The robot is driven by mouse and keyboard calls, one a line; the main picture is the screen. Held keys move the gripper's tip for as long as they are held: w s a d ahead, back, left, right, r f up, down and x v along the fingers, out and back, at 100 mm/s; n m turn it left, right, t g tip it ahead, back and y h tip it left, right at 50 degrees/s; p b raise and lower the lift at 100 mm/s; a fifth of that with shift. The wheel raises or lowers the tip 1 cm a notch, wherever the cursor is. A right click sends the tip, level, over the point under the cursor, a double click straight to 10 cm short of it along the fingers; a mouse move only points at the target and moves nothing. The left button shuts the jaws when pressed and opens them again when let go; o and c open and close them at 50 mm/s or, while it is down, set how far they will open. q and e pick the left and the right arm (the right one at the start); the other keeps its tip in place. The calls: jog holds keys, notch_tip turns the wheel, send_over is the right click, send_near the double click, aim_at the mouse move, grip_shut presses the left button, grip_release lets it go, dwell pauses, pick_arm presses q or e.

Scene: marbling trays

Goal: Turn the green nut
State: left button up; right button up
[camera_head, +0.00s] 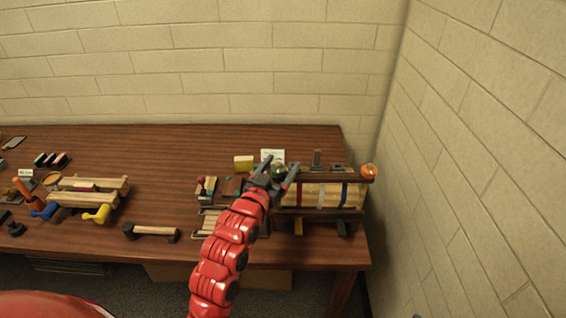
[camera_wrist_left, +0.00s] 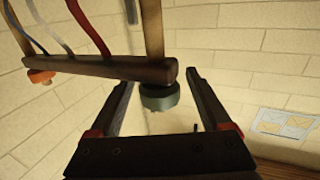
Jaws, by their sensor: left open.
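The green nut (camera_head: 279,171) sits at the left end of a dark wooden bar on the press-like rack (camera_head: 325,180) at the table's right. In the left wrist view the green nut (camera_wrist_left: 160,98) is a dark green round piece beneath the end of the bar (camera_wrist_left: 130,69). My left gripper (camera_head: 280,165) is open, its fingers on either side of the nut. In the left wrist view its fingers (camera_wrist_left: 160,82) show gaps to both sides of the nut, so I see no contact. My right gripper is not in view.
An orange nut (camera_head: 369,171) is at the bar's other end. The rack holds a pale bundle with coloured bands. A yellow block (camera_head: 243,162) and a white card (camera_head: 272,155) lie nearby. A dark-headed mallet (camera_head: 151,232) lies near the front edge. The wall stands close on the right.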

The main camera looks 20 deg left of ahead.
pick_arm(q)
jog(key=shift+w+d, duration=0.1)
jog(key=shift+w, duration=0.7)
jog(key=shift+c, duration=0.2)
